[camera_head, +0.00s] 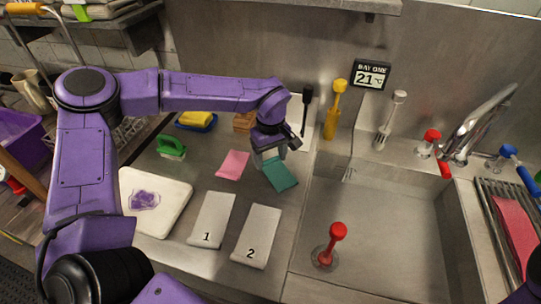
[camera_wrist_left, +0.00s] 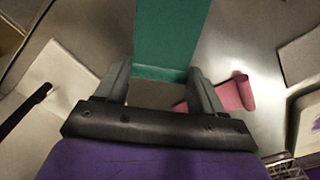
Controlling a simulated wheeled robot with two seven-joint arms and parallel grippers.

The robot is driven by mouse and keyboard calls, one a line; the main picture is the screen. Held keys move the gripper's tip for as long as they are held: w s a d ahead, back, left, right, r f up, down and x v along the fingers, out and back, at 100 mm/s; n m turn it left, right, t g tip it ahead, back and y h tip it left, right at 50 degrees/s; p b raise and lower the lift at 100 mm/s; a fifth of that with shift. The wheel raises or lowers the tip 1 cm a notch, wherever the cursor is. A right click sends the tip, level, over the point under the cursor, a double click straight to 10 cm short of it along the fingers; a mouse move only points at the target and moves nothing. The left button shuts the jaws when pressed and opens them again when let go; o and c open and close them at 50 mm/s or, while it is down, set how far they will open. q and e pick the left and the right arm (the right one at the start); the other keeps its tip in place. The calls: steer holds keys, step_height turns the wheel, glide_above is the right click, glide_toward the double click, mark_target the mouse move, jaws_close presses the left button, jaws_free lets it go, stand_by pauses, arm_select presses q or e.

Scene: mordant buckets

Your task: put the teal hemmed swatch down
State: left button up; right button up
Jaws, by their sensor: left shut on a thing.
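The teal hemmed swatch (camera_head: 281,175) is a flat teal piece near the left edge of the sink, over the steel counter. My left gripper (camera_head: 268,158) is shut on its edge. In the left wrist view the swatch (camera_wrist_left: 170,35) extends away from between the two grey fingers (camera_wrist_left: 160,78). I cannot tell whether its lower end touches the counter. The pink swatch (camera_head: 233,165) lies to its left. White pads marked 1 (camera_head: 212,218) and 2 (camera_head: 257,236) lie nearer to me. My right gripper does not show.
The sink (camera_head: 385,235) is to the right, with a red-handled tool (camera_head: 337,233) in it. A white board with a purple patch (camera_head: 145,200) lies at left. Bare counter shows around the pads.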

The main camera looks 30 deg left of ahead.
arm_select(q)
steer(key=shift+f, duration=0.1)
steer(key=o, duration=1)
step_height(320, 180, up, 12)
steer(key=shift+r+b, duration=0.15)
steer(key=shift+b, duration=0.15)
